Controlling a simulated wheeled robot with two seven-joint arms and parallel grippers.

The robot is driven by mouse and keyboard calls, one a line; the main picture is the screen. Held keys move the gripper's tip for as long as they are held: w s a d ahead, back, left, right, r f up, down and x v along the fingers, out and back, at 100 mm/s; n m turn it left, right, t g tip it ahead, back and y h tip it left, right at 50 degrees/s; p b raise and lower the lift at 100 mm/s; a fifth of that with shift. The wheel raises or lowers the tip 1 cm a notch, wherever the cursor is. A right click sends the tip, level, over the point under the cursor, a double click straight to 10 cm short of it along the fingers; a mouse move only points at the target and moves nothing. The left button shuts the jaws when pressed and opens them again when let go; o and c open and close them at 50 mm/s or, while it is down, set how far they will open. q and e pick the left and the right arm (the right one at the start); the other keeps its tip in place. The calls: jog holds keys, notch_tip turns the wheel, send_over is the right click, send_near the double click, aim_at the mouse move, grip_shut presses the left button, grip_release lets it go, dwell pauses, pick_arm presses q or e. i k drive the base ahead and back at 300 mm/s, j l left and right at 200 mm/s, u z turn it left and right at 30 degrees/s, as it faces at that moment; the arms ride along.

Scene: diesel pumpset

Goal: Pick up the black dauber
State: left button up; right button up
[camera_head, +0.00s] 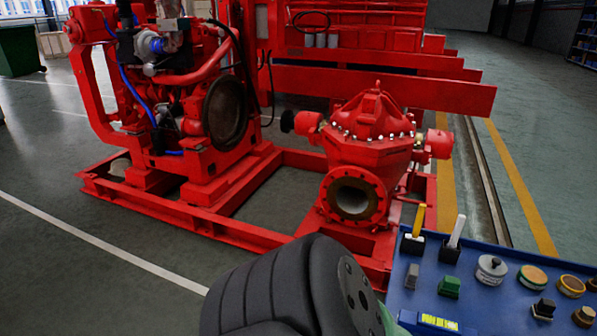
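Several small tools and containers sit on a blue-topped table (480,268) at the lower right. A small dark block with a knob (544,308) lies near its front and could be the black dauber. Two upright pieces also have black bases, one with a yellow handle (419,222) and one with a white handle (456,232). I cannot tell for certain which piece is the dauber. Neither of my grippers shows in the head view.
A grey block (412,276), a green block (449,287) and round tins (491,269) share the table. A red pump (371,150) on a red frame stands behind it. A dark ribbed shape (285,285) fills the bottom middle, left of the table. Floor is clear at left.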

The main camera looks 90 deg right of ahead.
aim_at(546, 307)
jog(key=z, duration=4.15)
jog(key=j+z, duration=0.3)
jog(key=j+u, duration=0.15)
jog(key=j, duration=0.25)
jog(key=k, duration=0.05)
